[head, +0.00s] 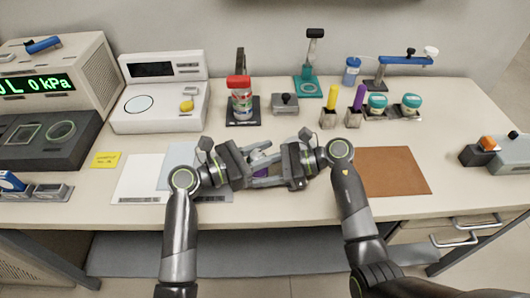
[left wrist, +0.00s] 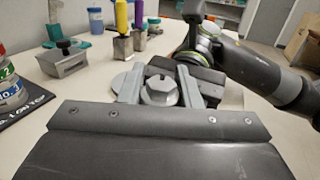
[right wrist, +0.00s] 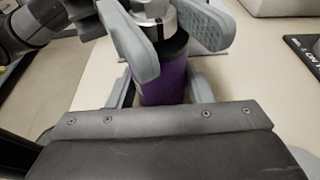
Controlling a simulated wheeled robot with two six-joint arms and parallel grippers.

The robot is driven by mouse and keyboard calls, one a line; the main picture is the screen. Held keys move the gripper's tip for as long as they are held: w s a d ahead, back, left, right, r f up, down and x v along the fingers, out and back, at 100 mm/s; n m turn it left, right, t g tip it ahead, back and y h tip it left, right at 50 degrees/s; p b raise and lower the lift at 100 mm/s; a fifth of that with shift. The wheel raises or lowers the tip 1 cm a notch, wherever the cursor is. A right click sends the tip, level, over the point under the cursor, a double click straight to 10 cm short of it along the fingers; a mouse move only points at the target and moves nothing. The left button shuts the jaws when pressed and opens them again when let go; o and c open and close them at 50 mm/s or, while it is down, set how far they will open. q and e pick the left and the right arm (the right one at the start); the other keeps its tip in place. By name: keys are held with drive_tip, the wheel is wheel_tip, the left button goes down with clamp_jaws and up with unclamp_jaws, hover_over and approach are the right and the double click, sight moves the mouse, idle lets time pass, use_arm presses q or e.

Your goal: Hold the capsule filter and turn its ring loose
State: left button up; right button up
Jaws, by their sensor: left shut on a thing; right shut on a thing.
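The capsule filter stands upright between my two grippers above the front of the table. Its purple body (right wrist: 165,82) shows in the right wrist view, with a dark band and a silver-grey upper part above. In the left wrist view its grey faceted top (left wrist: 160,90) faces up. My left gripper (head: 265,160) comes from the left, shut on the filter's upper grey part. My right gripper (right wrist: 160,92) comes from the right, shut on the purple body lower down. In the head view the fingers hide most of the filter.
A white sheet (head: 135,180) and blue sheet (head: 176,165) lie left of the grippers, a brown mat (head: 397,172) right. A white scale (head: 162,115) stands back left.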

use_arm(q)
drive_tip(key=o, duration=1)
drive_tip(key=v, duration=1.2)
drive_tip(key=shift+s, duration=0.1)
drive_tip(key=shift+c, duration=0.3)
